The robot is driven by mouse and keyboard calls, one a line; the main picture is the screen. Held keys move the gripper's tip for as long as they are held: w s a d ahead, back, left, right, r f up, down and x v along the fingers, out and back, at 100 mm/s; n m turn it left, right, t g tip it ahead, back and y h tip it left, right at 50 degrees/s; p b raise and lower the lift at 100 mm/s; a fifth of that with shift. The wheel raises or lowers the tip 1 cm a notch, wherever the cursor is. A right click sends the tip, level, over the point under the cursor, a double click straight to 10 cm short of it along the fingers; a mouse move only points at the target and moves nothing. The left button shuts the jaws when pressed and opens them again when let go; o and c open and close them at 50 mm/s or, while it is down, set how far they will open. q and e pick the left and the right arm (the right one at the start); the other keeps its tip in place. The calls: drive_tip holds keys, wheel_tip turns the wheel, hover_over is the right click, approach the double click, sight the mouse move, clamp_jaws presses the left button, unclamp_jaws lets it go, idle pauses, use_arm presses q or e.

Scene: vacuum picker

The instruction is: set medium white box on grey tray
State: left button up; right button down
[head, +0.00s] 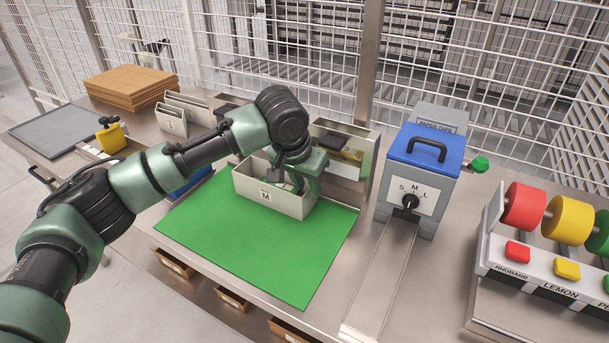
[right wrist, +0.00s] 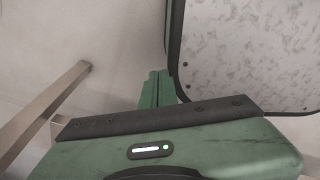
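The medium white box (head: 262,194), an open box with an M label on its front, sits on the green mat (head: 249,247) in the head view. My left gripper (head: 297,184) points down into the box near its right end. Its fingertips are partly hidden by the box and the hand, so I cannot tell whether it grips a wall. The grey tray (head: 58,131) lies flat and empty on the far left of the counter. My right gripper (right wrist: 157,90) shows only in the right wrist view, its fingers together with nothing between them.
Brown boards (head: 130,86) are stacked behind the tray, with other white boxes (head: 183,114) beside them. A yellow dispenser (head: 111,138) stands near the tray. A blue-topped machine (head: 416,176) with an S M L dial stands right of the mat. A wire fence closes the back.

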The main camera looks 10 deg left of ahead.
sight(310, 210)
use_arm(q)
drive_tip(key=shift+x, duration=1.95)
clamp_jaws()
